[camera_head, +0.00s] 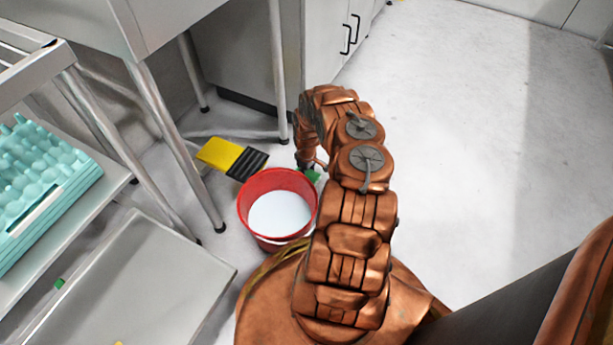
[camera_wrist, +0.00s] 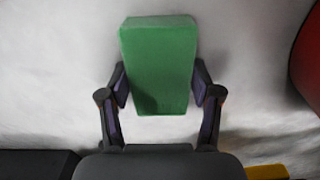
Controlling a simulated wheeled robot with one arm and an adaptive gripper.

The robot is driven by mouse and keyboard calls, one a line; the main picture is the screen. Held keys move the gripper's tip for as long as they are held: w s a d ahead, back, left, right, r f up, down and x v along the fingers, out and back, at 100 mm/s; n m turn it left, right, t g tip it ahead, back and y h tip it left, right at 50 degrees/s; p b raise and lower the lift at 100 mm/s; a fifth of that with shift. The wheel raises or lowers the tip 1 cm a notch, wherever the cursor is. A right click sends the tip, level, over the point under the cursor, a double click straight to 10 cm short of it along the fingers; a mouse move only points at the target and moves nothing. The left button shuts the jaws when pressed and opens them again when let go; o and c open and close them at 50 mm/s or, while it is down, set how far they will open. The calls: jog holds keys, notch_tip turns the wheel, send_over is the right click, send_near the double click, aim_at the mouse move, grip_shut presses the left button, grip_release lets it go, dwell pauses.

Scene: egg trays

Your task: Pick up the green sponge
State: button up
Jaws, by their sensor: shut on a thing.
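The green sponge (camera_wrist: 160,60) is a rectangular block between the two fingers of my gripper (camera_wrist: 161,88) in the wrist view. The fingers touch its left and right sides near its lower half, and my gripper is shut on it. In the head view a small part of the green sponge (camera_head: 312,176) shows beside the red bucket. My gripper (camera_head: 306,165) is low there, partly hidden behind my arm. Whether the sponge touches the floor I cannot tell.
A red bucket (camera_head: 243,205) with a white inside stands just left of my gripper. A yellow and black object (camera_head: 232,158) lies behind it. Metal table legs (camera_head: 180,150) and a shelf with teal egg trays (camera_head: 40,215) are at the left. The floor at the right (camera_head: 480,140) is clear.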

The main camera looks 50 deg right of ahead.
aim_at(308, 174)
jog(key=shift+r, duration=0.1)
jog(key=shift+r+p, duration=0.3)
jog(key=r+p, duration=0.2)
jog(key=r, duration=0.1)
jog(key=shift+s+r, duration=0.15)
jog(key=shift+s, duration=0.2)
jog(key=s+a+p, duration=0.1)
jog(key=s+p, duration=0.1)
jog(key=s, duration=0.2)
jog(key=s+a+p, duration=0.1)
jog(key=s+p, duration=0.1)
jog(key=s, duration=0.3)
jog(key=s+a+r+p, duration=0.1)
jog(key=s+a+p, duration=0.1)
jog(key=s+p, duration=0.1)
jog(key=shift+s+a, duration=0.1)
jog(key=shift+s, duration=0.65)
jog(key=shift+s+a, duration=0.2)
jog(key=shift+s, duration=0.4)
jog(key=o, duration=0.5)
jog(key=c, duration=0.4)
